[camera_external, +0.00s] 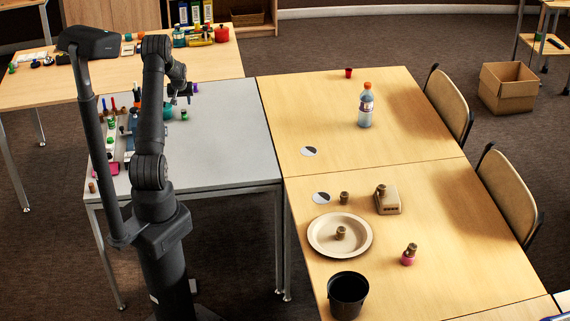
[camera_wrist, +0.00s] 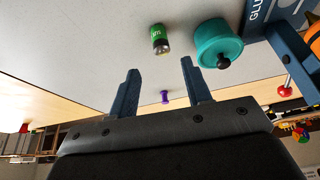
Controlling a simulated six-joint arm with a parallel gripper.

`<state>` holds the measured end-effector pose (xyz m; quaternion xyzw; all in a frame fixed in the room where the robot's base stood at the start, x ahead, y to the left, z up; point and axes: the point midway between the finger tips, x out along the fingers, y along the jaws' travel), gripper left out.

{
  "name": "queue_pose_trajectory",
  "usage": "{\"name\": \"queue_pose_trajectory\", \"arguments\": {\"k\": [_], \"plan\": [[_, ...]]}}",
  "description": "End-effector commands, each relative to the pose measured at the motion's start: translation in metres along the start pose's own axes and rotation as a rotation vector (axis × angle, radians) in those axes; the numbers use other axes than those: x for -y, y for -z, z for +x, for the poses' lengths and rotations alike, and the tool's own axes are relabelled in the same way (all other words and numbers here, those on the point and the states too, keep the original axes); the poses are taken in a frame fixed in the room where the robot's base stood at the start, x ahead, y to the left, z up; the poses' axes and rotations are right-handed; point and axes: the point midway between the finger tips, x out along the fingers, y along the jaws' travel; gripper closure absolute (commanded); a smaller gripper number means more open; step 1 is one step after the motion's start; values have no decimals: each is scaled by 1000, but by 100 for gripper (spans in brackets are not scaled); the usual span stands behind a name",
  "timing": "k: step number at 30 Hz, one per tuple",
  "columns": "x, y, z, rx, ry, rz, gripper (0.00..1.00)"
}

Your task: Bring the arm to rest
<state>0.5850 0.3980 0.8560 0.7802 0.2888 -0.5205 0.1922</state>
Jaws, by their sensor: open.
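My arm stands at the grey table (camera_external: 235,130), bent over its far left part. My gripper (camera_external: 181,98) is above that table in the external view. In the wrist view my gripper (camera_wrist: 157,66) shows two blue-grey fingers spread apart with nothing between them. A small green can (camera_wrist: 160,40) with a dark end lies beyond the fingertips; it also shows in the external view (camera_external: 184,115). A teal round container (camera_wrist: 215,43) with a black knob is to its right. A small purple thing (camera_wrist: 165,97) shows in the gap between the fingers, farther off.
Several small items crowd the grey table's left side, including a pink thing (camera_external: 106,169). The wooden tables on the right hold a bottle (camera_external: 366,108), a beige plate (camera_external: 316,240), a black bucket (camera_external: 348,295) and a beige block (camera_external: 389,205). The grey table's right half is clear.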

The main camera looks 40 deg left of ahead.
Motion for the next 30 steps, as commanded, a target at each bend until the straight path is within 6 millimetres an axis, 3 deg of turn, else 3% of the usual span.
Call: {"name": "queue_pose_trajectory", "arguments": {"k": [9,15,22,30], "plan": [[0,-1,55,2,1,-1,55],[0,0,81,0,1,-1,55],[0,-2,95,0,1,-1,55],[0,0,91,-1,1,0,55]]}}
